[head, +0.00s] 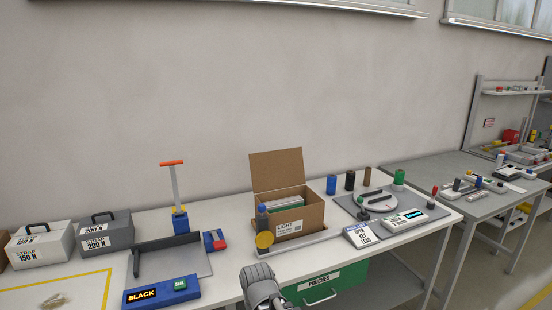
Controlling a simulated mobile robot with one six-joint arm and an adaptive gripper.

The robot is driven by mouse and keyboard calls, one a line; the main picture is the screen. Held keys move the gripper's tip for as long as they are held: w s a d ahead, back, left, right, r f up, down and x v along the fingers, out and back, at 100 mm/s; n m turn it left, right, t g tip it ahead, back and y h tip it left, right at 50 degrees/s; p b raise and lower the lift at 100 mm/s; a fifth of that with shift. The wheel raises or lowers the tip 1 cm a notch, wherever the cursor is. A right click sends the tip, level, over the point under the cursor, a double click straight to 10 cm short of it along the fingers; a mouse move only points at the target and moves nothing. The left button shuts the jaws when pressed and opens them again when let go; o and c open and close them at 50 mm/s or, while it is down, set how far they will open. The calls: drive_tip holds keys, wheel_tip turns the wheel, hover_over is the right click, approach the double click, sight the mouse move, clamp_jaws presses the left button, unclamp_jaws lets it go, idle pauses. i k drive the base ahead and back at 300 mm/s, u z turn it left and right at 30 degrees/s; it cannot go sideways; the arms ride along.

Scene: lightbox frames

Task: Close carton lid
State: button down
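The brown cardboard carton (312,217) stands on the white bench. Its lid (277,170) is open and stands up at the back, leaning slightly away. Whitish and greenish flat contents (284,202) show inside. A printed label is on the front. A grey rounded part of my arm or gripper (262,285) shows at the bottom edge, in front of the carton and apart from it. Its fingers cannot be made out.
A strapping fixture (175,262) is left. A grey board (385,210) with cylinders is right. A green drawer (325,289) is below the bench. The space above the carton is clear.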

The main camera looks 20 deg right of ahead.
sight(274, 170)
drive_tip(key=k, duration=0.95)
drive_tip(key=z, duration=0.15)
drive_tip(key=i, duration=0.4)
drive_tip(key=z, duration=0.5)
drive_tip(key=i, duration=1.65)
drive_tip(key=u, duration=0.35)
